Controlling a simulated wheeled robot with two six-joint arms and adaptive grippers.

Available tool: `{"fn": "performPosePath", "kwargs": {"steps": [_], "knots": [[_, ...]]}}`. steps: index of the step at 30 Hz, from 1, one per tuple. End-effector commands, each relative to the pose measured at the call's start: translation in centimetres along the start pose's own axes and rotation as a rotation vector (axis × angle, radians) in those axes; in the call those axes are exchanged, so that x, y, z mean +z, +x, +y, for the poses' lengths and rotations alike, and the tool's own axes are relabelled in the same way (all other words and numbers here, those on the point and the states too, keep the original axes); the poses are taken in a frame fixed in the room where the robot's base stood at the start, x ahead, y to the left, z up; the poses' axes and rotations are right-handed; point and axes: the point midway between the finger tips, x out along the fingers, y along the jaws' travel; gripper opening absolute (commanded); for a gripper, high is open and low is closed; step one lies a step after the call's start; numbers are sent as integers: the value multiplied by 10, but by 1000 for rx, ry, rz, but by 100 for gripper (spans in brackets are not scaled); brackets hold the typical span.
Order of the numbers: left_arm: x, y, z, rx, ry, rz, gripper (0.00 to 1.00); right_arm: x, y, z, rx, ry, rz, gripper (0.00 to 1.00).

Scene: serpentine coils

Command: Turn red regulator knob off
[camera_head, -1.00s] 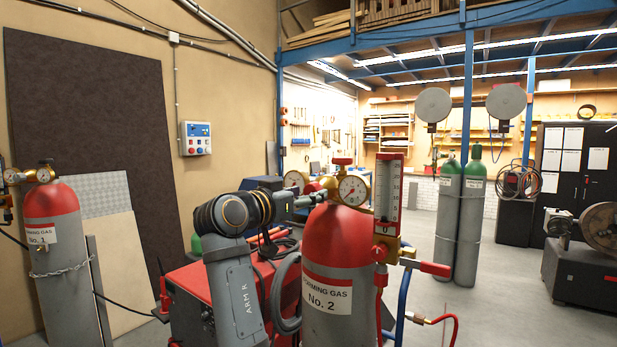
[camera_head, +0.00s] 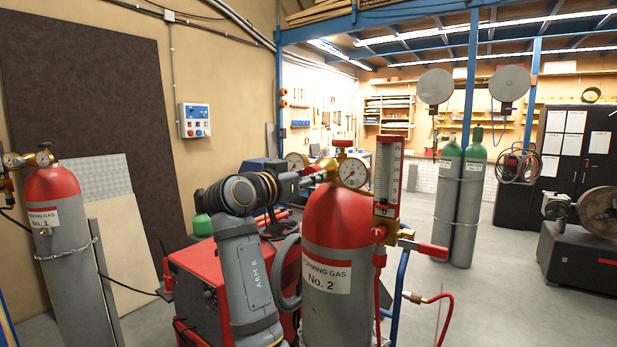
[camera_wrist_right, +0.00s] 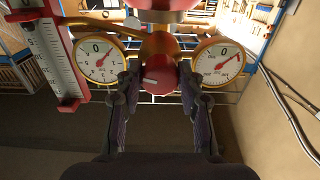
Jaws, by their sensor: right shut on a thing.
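The red regulator knob (camera_wrist_right: 159,76) sits between two round gauges in the right wrist view, with a pale mark on its face. My right gripper (camera_wrist_right: 160,84) has one finger on each side of the knob and is shut on it. The knob is not clearly visible there. The left gauge (camera_wrist_right: 99,61) and right gauge (camera_wrist_right: 220,62) both face the wrist camera. My left gripper is not in view.
A red valve handwheel (camera_head: 342,143) tops cylinder No. 2. A flowmeter tube (camera_head: 388,175) and a red lever (camera_head: 433,250) stand to its right. A red welding machine (camera_head: 195,275) is behind my right arm. Cylinder No. 1 (camera_head: 62,240) stands at the left.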

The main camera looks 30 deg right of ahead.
Motion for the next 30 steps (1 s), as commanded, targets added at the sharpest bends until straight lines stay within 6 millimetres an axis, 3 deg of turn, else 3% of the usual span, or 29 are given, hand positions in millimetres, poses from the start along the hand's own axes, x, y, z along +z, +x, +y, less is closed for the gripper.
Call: {"fn": "performPosePath", "kwargs": {"steps": [11,30], "knots": [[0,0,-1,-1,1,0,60,-1,0,0,0,-174,0,6],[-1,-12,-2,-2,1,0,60,-3,0,1,-1,-776,2,6]]}}
